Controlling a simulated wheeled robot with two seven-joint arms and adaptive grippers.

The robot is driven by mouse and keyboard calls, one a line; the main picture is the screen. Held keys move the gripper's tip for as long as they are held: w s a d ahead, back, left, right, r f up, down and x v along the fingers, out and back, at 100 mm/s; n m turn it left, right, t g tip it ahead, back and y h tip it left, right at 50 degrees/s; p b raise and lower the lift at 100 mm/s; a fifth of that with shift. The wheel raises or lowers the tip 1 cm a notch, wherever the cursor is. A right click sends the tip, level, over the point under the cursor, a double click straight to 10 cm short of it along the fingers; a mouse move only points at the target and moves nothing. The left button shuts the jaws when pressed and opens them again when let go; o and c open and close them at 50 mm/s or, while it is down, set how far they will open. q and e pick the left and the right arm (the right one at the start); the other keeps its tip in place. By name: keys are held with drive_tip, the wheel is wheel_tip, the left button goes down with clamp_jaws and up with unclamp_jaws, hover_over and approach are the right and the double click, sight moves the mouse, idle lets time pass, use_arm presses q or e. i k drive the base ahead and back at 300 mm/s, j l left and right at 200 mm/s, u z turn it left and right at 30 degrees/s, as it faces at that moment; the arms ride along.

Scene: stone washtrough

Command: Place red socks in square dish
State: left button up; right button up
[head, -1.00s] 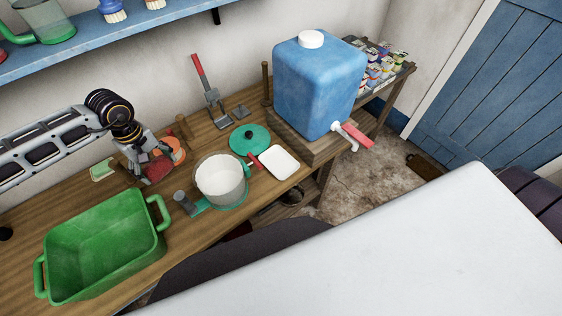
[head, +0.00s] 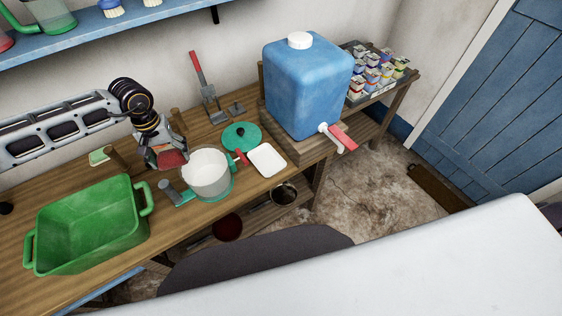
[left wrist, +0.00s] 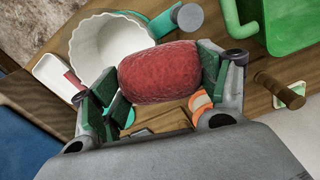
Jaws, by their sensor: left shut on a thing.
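A rounded, textured red bundle, the red socks (left wrist: 160,72), is squeezed between the green-padded fingers of my left gripper (left wrist: 158,82). In the head view the red socks (head: 171,160) show at the tips of my left gripper (head: 166,155), just left of the white pot. The white square dish (head: 267,160) lies on the bench right of the pot. It also shows in the left wrist view (left wrist: 48,72) at the left, partly hidden by a finger. I see nothing inside the dish. My right gripper is not in view.
The white ribbed pot (head: 208,168) stands between my left gripper and the dish. A teal lid (head: 242,136) lies behind the dish. A blue water tank (head: 305,90) with a red-handled tap stands right. A green basin (head: 90,225) is at front left.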

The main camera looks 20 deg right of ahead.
sight(267, 162)
drive_tip(key=k+l+z, duration=0.1)
drive_tip(key=l, duration=0.25)
drive_tip(key=k+l+z, duration=0.1)
drive_tip(key=l, duration=0.25)
drive_tip(key=k+l+z, duration=0.1)
drive_tip(key=l, duration=0.25)
drive_tip(key=k+l+z, duration=0.1)
drive_tip(key=l, duration=0.3)
